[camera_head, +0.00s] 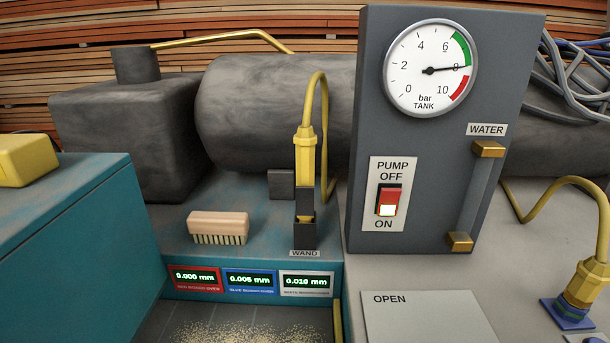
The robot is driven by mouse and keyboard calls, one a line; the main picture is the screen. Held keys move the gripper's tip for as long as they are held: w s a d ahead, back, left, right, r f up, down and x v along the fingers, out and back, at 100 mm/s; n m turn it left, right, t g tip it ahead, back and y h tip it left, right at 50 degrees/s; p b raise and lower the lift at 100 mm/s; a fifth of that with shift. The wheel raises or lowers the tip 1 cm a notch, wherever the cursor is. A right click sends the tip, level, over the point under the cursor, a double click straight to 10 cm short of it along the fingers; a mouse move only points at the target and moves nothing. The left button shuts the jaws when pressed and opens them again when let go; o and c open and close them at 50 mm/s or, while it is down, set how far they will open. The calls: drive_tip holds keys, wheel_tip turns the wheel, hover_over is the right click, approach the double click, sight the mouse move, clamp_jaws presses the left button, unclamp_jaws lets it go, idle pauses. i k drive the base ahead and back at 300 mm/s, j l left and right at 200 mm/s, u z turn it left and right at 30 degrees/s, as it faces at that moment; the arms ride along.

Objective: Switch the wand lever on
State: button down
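The yellow wand (306,155) stands upright in a dark holder (303,236) labelled WAND, on the teal bench top. My gripper is not in view.
The grey panel (430,180) carries a gauge (430,68) near 8 bar and a red PUMP switch (389,200), lit at its ON end. A brush (218,227) lies left of the wand. A second yellow hose fitting (588,280) stands at right.

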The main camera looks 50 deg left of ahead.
sight(304, 196)
drive_tip(key=u, duration=1.25)
